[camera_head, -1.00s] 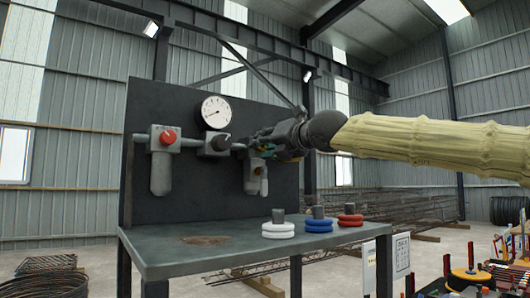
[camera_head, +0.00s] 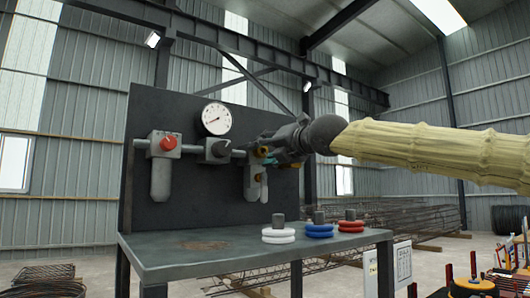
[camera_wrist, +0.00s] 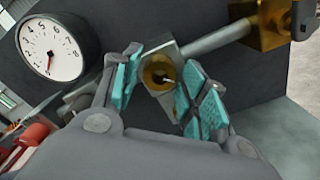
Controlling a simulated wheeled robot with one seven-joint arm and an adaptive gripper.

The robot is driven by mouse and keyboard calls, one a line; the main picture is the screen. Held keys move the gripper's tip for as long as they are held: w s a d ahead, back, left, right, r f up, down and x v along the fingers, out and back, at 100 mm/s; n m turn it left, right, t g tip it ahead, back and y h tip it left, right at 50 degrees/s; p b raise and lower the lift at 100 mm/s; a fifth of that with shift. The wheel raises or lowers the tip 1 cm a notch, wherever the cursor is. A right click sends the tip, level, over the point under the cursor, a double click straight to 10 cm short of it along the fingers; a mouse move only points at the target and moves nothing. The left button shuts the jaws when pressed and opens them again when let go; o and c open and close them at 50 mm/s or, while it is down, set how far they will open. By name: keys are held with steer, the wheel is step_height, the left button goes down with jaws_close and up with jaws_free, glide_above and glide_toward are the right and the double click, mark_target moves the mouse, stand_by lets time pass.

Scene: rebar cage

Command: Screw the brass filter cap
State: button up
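The brass filter cap (camera_wrist: 158,72) is a round brass piece with a dark centre, seen almost end-on in the wrist view, at a grey block on the pipe. My gripper (camera_wrist: 160,75) has its teal-padded fingers on either side of it. The pads are apart, and I cannot tell whether they press on the cap. In the head view my gripper (camera_head: 264,155) is at the right-hand filter unit (camera_head: 252,184) and hides its upper part and the cap.
A dark panel carries a white dial gauge (camera_head: 216,118), a red knob (camera_head: 168,143) and a left filter bowl (camera_head: 161,181). The bench (camera_head: 170,257) below holds white (camera_head: 278,236), blue (camera_head: 320,231) and red (camera_head: 351,227) rings. Another brass fitting (camera_wrist: 258,20) sits farther along the pipe.

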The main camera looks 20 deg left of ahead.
steer(key=shift+s+f, duration=0.1)
stand_by(0.3)
steer(key=shift+s+d, duration=0.2)
steer(key=shift+d, duration=0.1)
steer(key=v, duration=1.1)
